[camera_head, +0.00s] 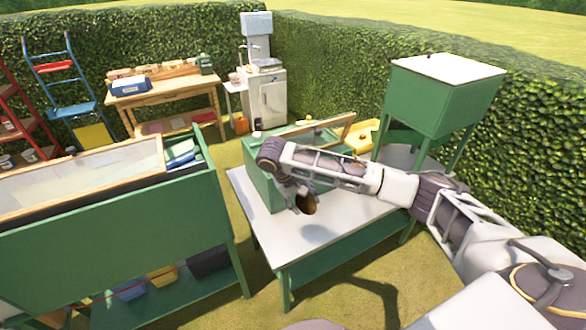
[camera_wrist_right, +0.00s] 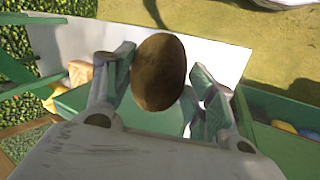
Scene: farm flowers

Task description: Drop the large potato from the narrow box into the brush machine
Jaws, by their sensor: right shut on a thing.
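A large brown potato (camera_head: 307,204) hangs at the end of my right arm above the white-topped table. In the right wrist view the potato (camera_wrist_right: 159,72) sits between the two fingers of my right gripper (camera_wrist_right: 160,85), which is shut on it. In the head view the right gripper (camera_head: 299,194) points down, just in front of a green box-like machine (camera_head: 262,187) on the table. This may be the brush machine; my forearm hides part of it. I cannot tell which container is the narrow box. My left gripper is not in view.
The white tabletop (camera_head: 325,232) is clear at the front. A yellow tray (camera_head: 362,132) lies behind my arm. A green hopper on legs (camera_head: 440,95) stands at the right. A green bench with a wood-framed bin (camera_head: 90,182) stands at the left, with grass between.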

